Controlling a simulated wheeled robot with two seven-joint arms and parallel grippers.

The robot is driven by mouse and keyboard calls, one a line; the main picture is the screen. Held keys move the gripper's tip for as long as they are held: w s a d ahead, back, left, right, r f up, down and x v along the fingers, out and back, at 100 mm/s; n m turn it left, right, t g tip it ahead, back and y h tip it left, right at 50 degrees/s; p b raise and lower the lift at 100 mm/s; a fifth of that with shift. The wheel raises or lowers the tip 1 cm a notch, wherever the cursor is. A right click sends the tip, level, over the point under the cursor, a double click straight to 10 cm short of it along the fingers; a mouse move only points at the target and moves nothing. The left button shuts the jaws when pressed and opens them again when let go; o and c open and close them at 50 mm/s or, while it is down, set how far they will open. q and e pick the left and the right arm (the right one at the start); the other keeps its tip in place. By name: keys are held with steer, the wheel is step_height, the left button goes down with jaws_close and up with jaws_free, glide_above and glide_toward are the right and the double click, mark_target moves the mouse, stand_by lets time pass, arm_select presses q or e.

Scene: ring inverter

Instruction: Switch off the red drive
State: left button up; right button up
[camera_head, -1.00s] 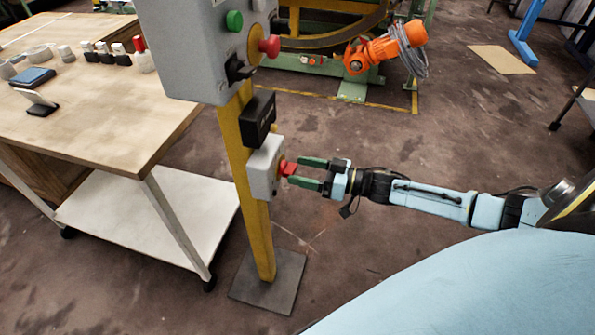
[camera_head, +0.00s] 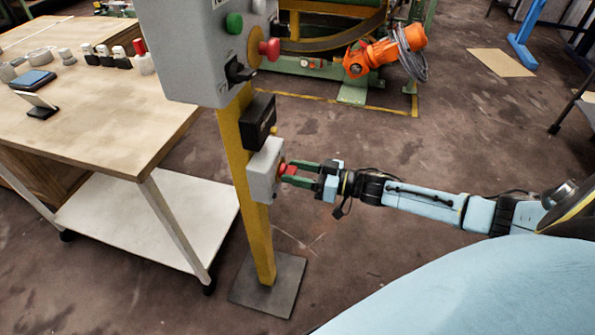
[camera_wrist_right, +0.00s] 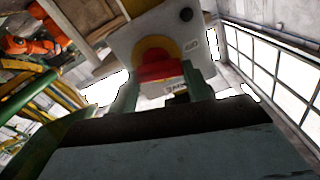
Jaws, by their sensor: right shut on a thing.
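A yellow post (camera_head: 257,230) carries a small grey box (camera_head: 264,172) low on its side. The box has a red switch handle (camera_head: 284,168) on a yellow plate. The handle also shows in the wrist view as a red block (camera_wrist_right: 158,71) in front of the round yellow plate (camera_wrist_right: 152,50). My right gripper (camera_head: 290,173) reaches in from the right, with its green fingers shut on the red handle, one on each side. The fingers partly hide the handle in the head view. My left gripper is not in view.
A black box (camera_head: 257,122) is on the post. A wooden bench (camera_head: 110,120) stands left. The floor right of the post is clear.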

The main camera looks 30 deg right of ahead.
steer(key=shift+n, duration=0.4)
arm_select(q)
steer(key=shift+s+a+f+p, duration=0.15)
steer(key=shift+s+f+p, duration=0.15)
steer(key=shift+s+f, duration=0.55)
arm_select(e)
steer(key=shift+a+n, duration=0.1)
steer(key=shift+n, duration=0.9)
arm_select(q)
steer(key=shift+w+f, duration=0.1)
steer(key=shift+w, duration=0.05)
arm_select(e)
steer(key=o, duration=1)
steer(key=shift+s, duration=0.1)
steer(key=shift+s+d, duration=0.2)
steer(key=shift+d, duration=0.05)
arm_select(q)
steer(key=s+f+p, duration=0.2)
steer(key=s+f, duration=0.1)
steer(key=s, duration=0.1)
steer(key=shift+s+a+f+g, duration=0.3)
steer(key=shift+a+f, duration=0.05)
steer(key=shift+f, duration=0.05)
arm_select(e)
steer(key=v, duration=1.2)
steer(key=shift+s+d, duration=0.2)
steer(key=shift+s, duration=0.1)
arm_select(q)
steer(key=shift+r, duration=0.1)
